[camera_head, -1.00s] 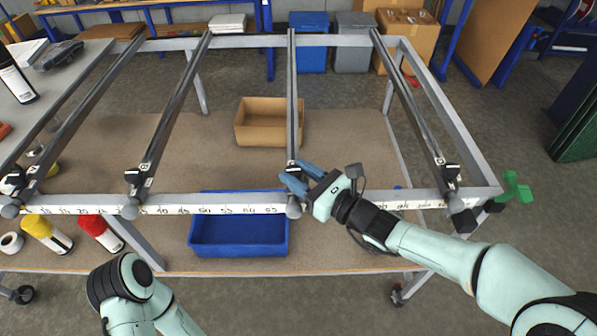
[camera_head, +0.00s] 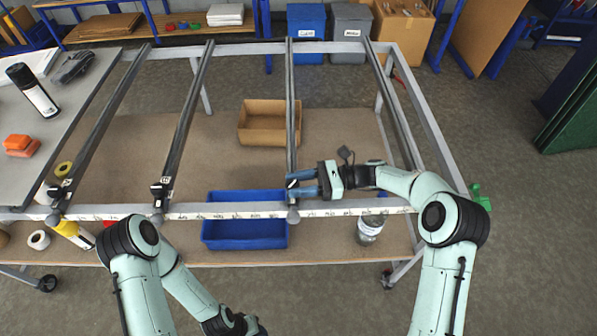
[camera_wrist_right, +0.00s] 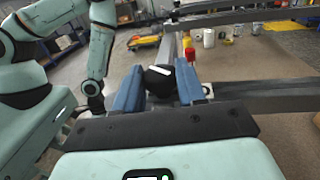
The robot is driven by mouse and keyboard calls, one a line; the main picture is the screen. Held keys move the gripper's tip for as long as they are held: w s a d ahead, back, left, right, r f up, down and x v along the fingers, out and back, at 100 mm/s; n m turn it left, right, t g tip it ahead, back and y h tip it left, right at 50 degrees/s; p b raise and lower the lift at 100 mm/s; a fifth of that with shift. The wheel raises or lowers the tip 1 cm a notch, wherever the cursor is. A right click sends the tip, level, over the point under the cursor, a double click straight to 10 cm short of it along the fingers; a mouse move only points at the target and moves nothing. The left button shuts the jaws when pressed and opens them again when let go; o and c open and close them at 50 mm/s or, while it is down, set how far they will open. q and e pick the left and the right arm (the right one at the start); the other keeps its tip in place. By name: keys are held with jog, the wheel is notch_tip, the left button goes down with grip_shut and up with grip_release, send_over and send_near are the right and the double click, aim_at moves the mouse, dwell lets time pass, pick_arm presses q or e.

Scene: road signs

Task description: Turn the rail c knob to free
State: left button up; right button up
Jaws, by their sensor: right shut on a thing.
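The rail under my right gripper (camera_head: 303,184) is a dark profile (camera_head: 290,110) running front to back on the grey frame. Its black knob (camera_wrist_right: 160,78) has a white line and sits between my right gripper's two blue fingers (camera_wrist_right: 159,90) in the right wrist view. The line lies nearly crosswise between the fingers, slightly tilted. The right gripper is shut on the knob. The rail's letter and the knob's markings are too small to read. My left gripper (camera_head: 237,323) is low at the bottom of the head view, away from the rails; its jaws are not clear.
Other rails (camera_head: 190,110) with clamps run parallel on the frame. A white scale (camera_head: 350,208) lines the front beam. A blue bin (camera_head: 245,232), a cardboard box (camera_head: 270,122) and a glass jar (camera_head: 370,230) sit on the lower shelf. A grey table (camera_head: 60,150) stands at left.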

jog(key=n+g+p, duration=0.1)
jog(key=n+g, duration=0.1)
jog(key=w+n+g+h+p, duration=0.1)
jog(key=shift+a+r+g+p, duration=0.1)
jog(key=shift+r+g+p, duration=0.2)
jog(key=shift+g, duration=0.1)
jog(key=shift+f+n+g+h, duration=0.15)
jog(key=shift+n+g+h, duration=0.4)
jog(key=shift+g, duration=0.45)
pick_arm(q)
jog(key=w+r, duration=0.5)
jog(key=shift+w+r+t, duration=0.25)
jog(key=shift+w+t, duration=0.05)
jog(key=shift+t, duration=0.1)
pick_arm(e)
jog(key=shift+a+n+g+h, duration=0.1)
jog(key=shift+n+g+h, duration=0.45)
jog(key=shift+n+g, duration=0.5)
pick_arm(q)
jog(key=shift+p, duration=0.3)
pick_arm(e)
jog(key=shift+g, duration=0.25)
jog(key=o, duration=1)
jog(key=shift+s, duration=0.1)
